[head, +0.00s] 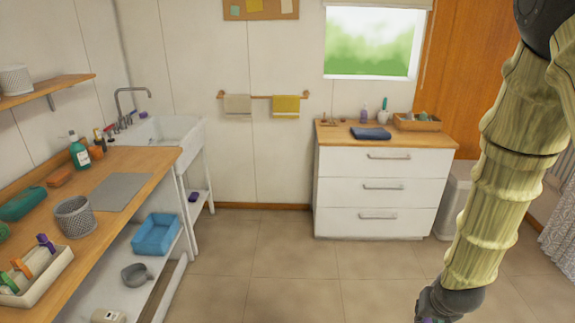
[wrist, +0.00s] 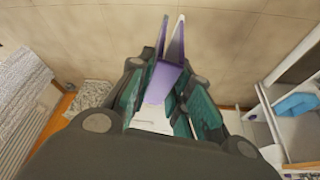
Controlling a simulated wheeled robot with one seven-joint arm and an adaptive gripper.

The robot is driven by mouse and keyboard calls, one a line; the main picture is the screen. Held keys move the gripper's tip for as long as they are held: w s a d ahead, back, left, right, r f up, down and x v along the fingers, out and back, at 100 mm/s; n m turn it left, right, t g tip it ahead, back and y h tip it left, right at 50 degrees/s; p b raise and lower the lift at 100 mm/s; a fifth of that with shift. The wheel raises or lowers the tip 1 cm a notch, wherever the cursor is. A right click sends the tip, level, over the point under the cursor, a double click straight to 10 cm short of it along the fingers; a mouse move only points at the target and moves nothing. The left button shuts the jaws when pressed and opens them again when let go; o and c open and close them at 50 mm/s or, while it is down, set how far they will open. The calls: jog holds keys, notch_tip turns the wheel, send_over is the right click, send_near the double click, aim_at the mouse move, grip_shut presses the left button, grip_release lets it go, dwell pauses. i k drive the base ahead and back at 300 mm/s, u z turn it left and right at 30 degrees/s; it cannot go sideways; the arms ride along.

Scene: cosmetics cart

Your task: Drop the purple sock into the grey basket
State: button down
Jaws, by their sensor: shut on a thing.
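My gripper (wrist: 163,97) is shut on a purple thing (wrist: 164,76) in the wrist view. It is stiff-looking and forked, with a purple prong and a paler prong pointing away, more like a clothes peg than a soft sock. In the head view my gripper is at the bottom edge, mostly cut off, with a bit of purple there. No clear purple sock shows elsewhere. A small grey mesh basket (head: 73,218) stands upright on the left counter. A pale grey bin (head: 455,198) stands on the floor beside the drawers, partly behind my arm.
The wooden counter (head: 128,164) at left also bears a tray with coloured pegs (head: 40,275) and bottles. A blue tub (head: 157,234) sits on the shelf below. White drawers (head: 384,188) stand at the back. The tiled floor between is clear.

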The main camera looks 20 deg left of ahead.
aim_at(86, 228)
jog(key=i, duration=2.2)
jog(key=u, duration=3.2)
